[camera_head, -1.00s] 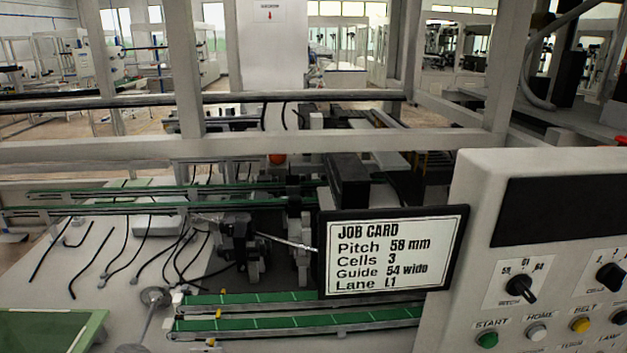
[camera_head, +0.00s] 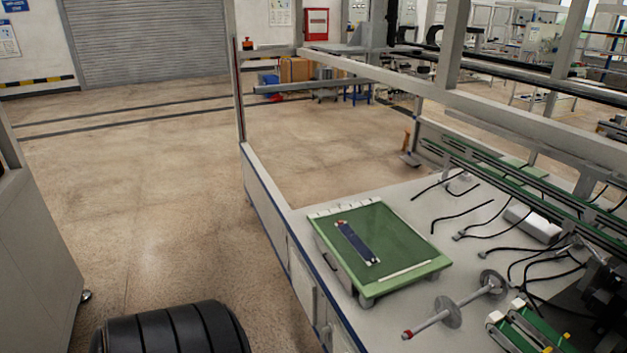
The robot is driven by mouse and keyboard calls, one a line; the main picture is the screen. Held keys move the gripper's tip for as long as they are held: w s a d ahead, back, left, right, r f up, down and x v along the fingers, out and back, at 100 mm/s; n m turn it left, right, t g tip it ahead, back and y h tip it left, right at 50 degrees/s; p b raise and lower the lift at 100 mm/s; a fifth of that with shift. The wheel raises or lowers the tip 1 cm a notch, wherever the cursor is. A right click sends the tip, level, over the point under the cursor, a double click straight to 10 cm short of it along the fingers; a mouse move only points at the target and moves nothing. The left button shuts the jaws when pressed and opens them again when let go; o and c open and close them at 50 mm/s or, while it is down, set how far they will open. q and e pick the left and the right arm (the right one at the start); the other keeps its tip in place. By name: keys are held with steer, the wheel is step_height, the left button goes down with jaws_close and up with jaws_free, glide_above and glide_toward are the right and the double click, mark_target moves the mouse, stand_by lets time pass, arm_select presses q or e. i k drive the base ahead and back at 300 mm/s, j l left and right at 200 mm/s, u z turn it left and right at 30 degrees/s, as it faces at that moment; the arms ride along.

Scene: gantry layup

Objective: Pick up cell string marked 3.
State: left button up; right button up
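A dark blue cell string (camera_head: 356,242) lies flat on a green tray (camera_head: 405,237) on the white machine table. It is a narrow strip running lengthwise, with small pale and reddish bits at its ends. It is too small to read any number on it. Neither of my grippers shows in the head view.
Green conveyor rails (camera_head: 525,327) are at the lower right. A frame post (camera_head: 237,80) rises at the table's far left corner. Open floor (camera_head: 150,210) lies left.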

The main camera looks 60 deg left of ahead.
mark_target(368, 257)
steer(key=u, duration=1.55)
steer(key=z, duration=0.2)
steer(key=i+j+z, duration=0.2)
steer(key=z, duration=0.2)
steer(key=i+j+z, duration=0.15)
steer(key=j+z, duration=0.3)
steer(key=i+j+z, duration=0.1)
steer(key=j+z, duration=0.3)
steer(key=i+j+z, duration=0.25)
steer(key=j, duration=0.95)
steer(key=k+j+z, duration=0.1)
steer(key=j+z, duration=0.2)
steer(key=j, duration=0.9)
